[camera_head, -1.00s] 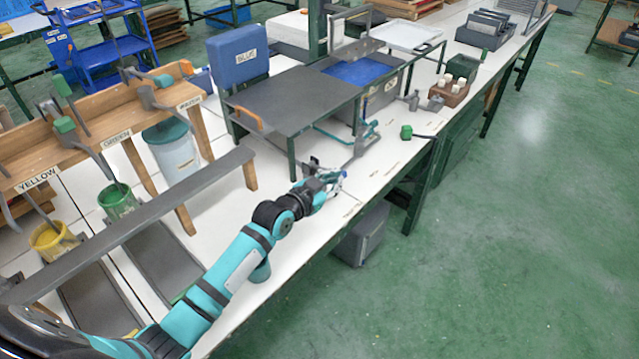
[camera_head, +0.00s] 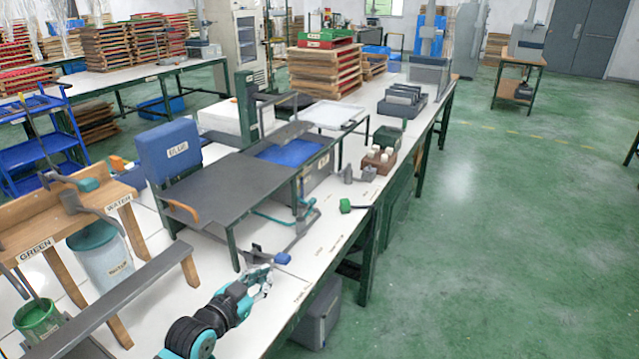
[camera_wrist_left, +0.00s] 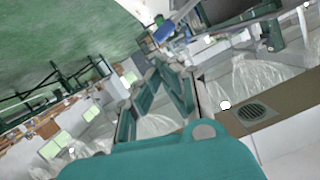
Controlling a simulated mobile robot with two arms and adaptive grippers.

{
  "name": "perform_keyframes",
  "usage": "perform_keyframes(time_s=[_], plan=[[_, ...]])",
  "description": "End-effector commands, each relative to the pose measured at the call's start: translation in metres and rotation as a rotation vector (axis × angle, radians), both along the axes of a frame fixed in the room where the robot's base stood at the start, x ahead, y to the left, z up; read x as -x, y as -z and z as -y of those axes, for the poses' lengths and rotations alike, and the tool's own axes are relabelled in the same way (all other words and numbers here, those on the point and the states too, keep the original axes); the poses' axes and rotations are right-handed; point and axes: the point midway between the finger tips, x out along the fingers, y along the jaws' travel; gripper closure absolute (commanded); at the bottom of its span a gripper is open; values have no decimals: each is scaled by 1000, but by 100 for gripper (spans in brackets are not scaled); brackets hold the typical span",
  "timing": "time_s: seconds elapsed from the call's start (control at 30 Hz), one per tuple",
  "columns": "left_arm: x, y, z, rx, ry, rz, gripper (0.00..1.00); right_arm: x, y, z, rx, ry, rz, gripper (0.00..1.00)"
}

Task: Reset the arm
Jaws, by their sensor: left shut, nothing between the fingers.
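My left gripper (camera_head: 262,280) is at the lower middle of the head view, above the white workbench (camera_head: 290,290) near its front edge. Its fingers are closed with nothing between them. In the left wrist view, my left gripper (camera_wrist_left: 158,95) shows its dark teal fingers, seen at a tilt. My left arm comes in from the bottom of the head view. My right gripper is not in view. A blue-handled tool (camera_head: 282,259) lies on the bench just beyond the left gripper, apart from it as far as I can tell.
A dark raised table (camera_head: 230,190) with a blue box labelled BLUE (camera_head: 170,150) stands beyond the gripper. A wooden rack (camera_head: 75,220), a green pot (camera_head: 38,318) and a lidded bucket (camera_head: 100,255) are at the left. Green floor (camera_head: 480,260) is free at the right.

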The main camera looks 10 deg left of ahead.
Motion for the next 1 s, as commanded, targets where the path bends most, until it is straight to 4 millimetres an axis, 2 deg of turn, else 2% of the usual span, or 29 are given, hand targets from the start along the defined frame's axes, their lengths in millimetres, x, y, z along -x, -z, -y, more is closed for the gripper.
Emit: perform_keyframes(time_s=[0.07, 0.17, 0.3, 0.4, 0.5, 0.7, 0.93, 1.0], plan=[[11, 10, 6, 0, 5, -42, 100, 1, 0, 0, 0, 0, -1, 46], [46, 37, 20, -7, 7, -168, 100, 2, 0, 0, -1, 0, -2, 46], [123, 78, 33, -27, -28, -426, 100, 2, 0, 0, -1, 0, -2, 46], [168, 94, 32, -39, -73, -571, 100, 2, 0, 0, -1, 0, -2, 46], [205, 102, 29, -49, -117, -683, 100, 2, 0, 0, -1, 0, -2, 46], [266, 109, 21, -60, -204, -861, 100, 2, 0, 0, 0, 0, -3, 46], [327, 106, 11, -68, -306, -1029, 100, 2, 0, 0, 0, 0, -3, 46], [321, 123, 11, -72, -306, -1036, 100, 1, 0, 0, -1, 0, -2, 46]])
